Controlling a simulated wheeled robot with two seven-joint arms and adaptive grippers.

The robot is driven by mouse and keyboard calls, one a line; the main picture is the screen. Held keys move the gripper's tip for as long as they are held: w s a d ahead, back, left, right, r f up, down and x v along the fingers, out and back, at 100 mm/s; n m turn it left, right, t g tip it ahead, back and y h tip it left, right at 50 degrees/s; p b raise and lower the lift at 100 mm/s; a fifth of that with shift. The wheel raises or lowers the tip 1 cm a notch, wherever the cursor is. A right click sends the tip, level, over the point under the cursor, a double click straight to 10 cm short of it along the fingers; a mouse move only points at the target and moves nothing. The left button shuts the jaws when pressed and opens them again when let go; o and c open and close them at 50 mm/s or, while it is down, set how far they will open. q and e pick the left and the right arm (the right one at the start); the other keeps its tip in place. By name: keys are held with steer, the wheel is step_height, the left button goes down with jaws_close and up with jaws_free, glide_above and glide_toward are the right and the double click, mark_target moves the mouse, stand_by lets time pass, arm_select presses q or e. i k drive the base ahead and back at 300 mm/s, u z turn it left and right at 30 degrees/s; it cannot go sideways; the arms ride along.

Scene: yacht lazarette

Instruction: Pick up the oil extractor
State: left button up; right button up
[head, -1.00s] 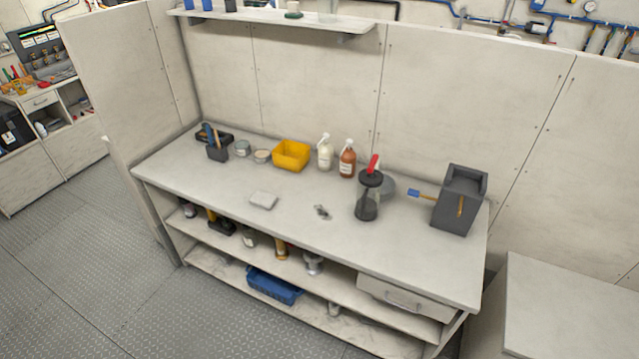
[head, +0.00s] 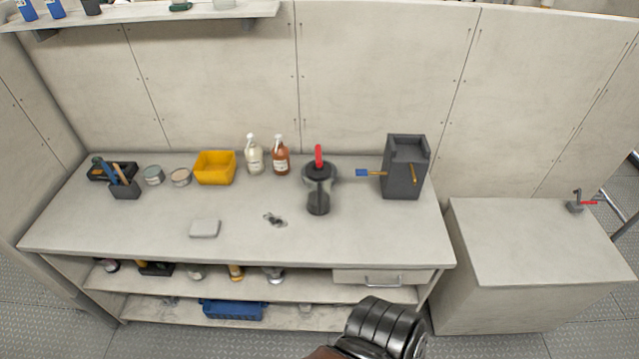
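The oil extractor (head: 318,201) appears to be the dark, see-through cylinder with a black top and a red handle. It stands upright on the workbench (head: 150,232), right of centre and clear of the front edge. A dark, ribbed part of one of my arms shows at the bottom edge, in front of the bench and well below the extractor. No gripper fingers show in the head view, so neither gripper's state can be seen.
Small metal parts (head: 274,220) lie front-left. A drawer (head: 381,277) is below.

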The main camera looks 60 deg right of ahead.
mark_target(318, 181)
steer(key=z, duration=0.8)
steer(key=i, duration=0.85)
steer(key=z, duration=0.9)
